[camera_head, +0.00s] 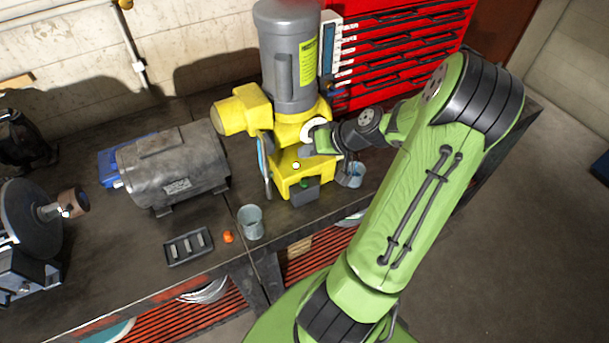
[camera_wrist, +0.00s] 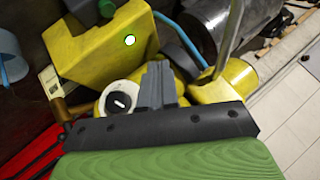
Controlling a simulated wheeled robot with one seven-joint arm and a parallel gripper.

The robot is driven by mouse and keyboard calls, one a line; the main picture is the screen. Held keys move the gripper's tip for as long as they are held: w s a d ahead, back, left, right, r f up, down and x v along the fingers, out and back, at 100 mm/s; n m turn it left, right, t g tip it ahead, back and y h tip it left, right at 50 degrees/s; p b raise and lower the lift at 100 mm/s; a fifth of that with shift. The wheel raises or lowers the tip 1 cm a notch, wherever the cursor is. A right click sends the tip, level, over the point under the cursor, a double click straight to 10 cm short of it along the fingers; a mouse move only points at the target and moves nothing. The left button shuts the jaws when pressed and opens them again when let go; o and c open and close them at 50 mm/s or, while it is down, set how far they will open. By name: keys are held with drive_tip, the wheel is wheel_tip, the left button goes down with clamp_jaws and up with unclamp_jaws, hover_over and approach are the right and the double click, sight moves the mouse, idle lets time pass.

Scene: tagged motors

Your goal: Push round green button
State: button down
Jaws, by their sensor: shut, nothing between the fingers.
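The round green button (camera_head: 304,183) sits on a small dark box at the front foot of the yellow machine. In the wrist view, the green button (camera_wrist: 106,7) shows at the top edge, partly cut off. My gripper (camera_head: 306,151) is beside the yellow machine's upper front, behind and above the button, and apart from it. In the wrist view, my grey fingers (camera_wrist: 158,80) are together and empty, pointing past a white round dial (camera_wrist: 121,102). Whether they touch the machine I cannot tell.
The yellow machine (camera_head: 290,180) carries a grey motor (camera_head: 289,60). A grey motor (camera_head: 175,165) lies to its left. A metal cup (camera_head: 251,222), an orange piece (camera_head: 228,237) and a dark tray (camera_head: 188,247) stand near the front edge. A red tool cabinet (camera_head: 410,50) stands behind.

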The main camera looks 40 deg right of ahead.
sight(304, 183)
drive_tip(key=shift+f, duration=0.1)
wheel_tip(304, 183, down, 9)
drive_tip(key=b, duration=0.7)
drive_tip(key=shift+b, duration=0.4)
drive_tip(key=shift+r, duration=0.2)
drive_tip(key=shift+f, duration=0.1)
idle(1.2)
drive_tip(key=shift+f+b, duration=0.35)
drive_tip(key=shift+s, duration=0.15)
